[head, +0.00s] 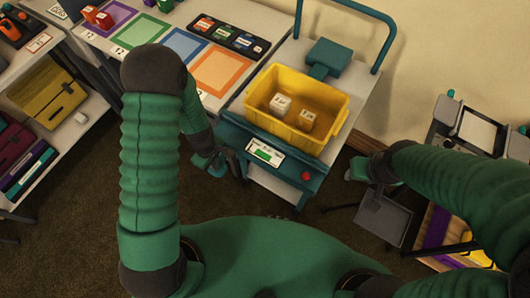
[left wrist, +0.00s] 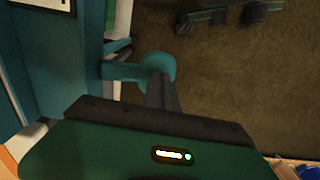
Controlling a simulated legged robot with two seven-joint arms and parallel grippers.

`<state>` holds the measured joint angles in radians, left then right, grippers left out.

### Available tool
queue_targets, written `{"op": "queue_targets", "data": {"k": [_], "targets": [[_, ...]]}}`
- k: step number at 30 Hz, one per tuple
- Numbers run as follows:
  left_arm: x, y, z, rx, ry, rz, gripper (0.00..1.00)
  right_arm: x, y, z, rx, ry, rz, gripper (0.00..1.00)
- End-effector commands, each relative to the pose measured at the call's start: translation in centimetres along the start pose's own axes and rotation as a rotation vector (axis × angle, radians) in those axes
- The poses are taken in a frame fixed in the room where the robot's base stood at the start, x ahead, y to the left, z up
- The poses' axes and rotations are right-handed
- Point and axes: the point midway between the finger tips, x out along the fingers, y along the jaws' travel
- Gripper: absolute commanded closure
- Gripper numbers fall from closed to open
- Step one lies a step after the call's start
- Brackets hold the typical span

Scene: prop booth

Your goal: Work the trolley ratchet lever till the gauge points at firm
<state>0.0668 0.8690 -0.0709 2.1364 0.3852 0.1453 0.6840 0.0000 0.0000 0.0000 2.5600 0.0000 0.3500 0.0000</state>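The trolley (head: 258,186) stands ahead of me with a yellow bin (head: 330,139) on top. A white gauge label (head: 265,152) with a green patch is on its teal front; its words and pointer are too small to read. The ratchet lever shows as a teal arm with a round knob (left wrist: 158,66) in the left wrist view, sticking out from the trolley's side. My left gripper (head: 238,165) is at the lever, its dark fingers overlapping the knob; whether they are closed on it is unclear. My right gripper (head: 360,170) is right of the trolley, its fingers unclear.
A red knob (head: 306,176) is on the trolley's front right. A table with coloured squares (head: 222,72) adjoins at left, with shelves (head: 72,130) beyond. A grey panel (head: 384,216) is below my right gripper.

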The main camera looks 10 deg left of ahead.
Motion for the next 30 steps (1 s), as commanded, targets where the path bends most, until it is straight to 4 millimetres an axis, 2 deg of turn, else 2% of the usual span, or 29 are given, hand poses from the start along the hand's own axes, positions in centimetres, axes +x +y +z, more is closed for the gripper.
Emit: {"op": "queue_targets", "data": {"k": [3,7,27,30], "targets": [[0.7,-0.2,0.1,0.0,-0.003,-0.004,1.0,0.5,0.0,0.1,0.0,0.0,0.0,0.56],[0.0,-0.2,0.1,0.0,-0.002,-0.004,1.0,-0.2,0.0,0.0,0.0,0.0,0.0,0.56],[-8.2,-0.1,0.0,0.0,0.0,-0.002,1.0,-7.4,0.0,-1.8,0.0,0.0,0.0,0.56],[-8.8,-0.1,0.0,0.0,-0.001,-0.002,1.0,-7.8,0.0,-1.9,0.0,0.0,0.0,0.56]]}}
